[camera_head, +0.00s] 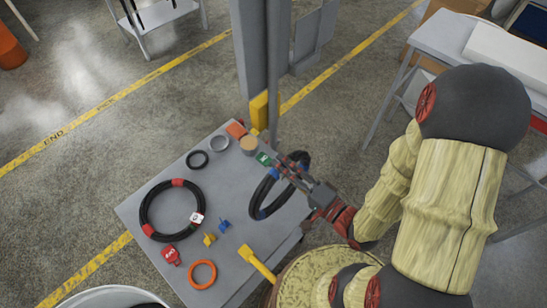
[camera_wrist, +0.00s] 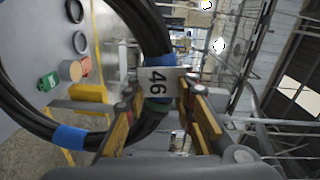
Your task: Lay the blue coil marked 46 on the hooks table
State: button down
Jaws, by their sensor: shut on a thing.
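The coil marked 46 (camera_head: 262,189) is a black hose ring with blue bands. In the head view it is tilted up over the right part of the grey table (camera_head: 232,190); I cannot tell whether its lower edge touches the top. My gripper (camera_head: 296,171) is shut on the coil's upper right side. In the wrist view the coil (camera_wrist: 152,35) runs between the fingers (camera_wrist: 160,105), with the white tag reading 46 (camera_wrist: 158,82) facing the camera. The fingers hide a part of the ring.
A black coil with red bands (camera_head: 145,205) lies at the table's left. An orange ring (camera_head: 191,271), a yellow-handled tool (camera_head: 258,265) and small clips (camera_head: 224,226) lie near the front. A tan cylinder (camera_head: 249,145) and a green piece (camera_head: 264,158) stand behind, near a grey post (camera_head: 274,70).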

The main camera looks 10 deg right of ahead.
jog(key=shift+s+f+b, duration=0.1)
jog(key=shift+f+b, duration=0.55)
notch_tip(320, 180, down, 10)
jog(key=b, duration=1)
jog(key=w+a+f+g+h+p, duration=0.1)
jog(key=w+a+g+h+p, duration=0.3)
jog(key=w+p, duration=0.4)
jog(key=w+a+f+g+h+p, duration=0.1)
jog(key=w+a+f+g+p, duration=0.1)
jog(key=f+p, duration=0.3)
jog(key=w+a+f+g+h+p, duration=0.1)
jog(key=w+a+f+g+p, duration=0.2)
jog(key=w+f+p, duration=0.2)
jog(key=w+a+f+g+h+p, duration=0.2)
jog(key=w+a+f+g+p, duration=0.1)
jog(key=f+p, duration=0.2)
jog(key=shift+w+a+p, duration=0.25)
jog(key=shift+p, duration=0.7)
jog(key=shift+w+f+p, duration=0.1)
jog(key=shift+w+p, duration=0.05)
jog(key=shift+p, duration=0.75)
jog(key=shift+w+f+g+p, duration=0.1)
jog(key=shift+f+g+p, duration=0.15)
jog(key=shift+p, duration=0.55)
